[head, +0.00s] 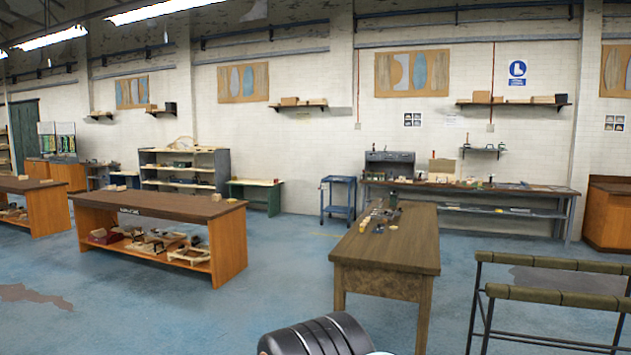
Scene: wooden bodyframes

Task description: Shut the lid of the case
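I cannot make out for sure a case or its lid in the head view. An upright tan panel (441,168) stands on the far workbench against the wall; it is too small to tell whether it is a lid. Small items (378,218) sit on the far part of the nearer wooden table, too small to identify. A black ribbed part, which looks like mine, shows at the bottom edge. My gripper's fingers do not show.
The nearer wooden table (400,248) stands ahead, right of centre. A long workbench (160,206) with a loaded lower shelf is at left. Padded metal trestles (555,296) are at right. A blue cart (338,200) stands farther back. Blue floor (285,265) is clear between bench and table.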

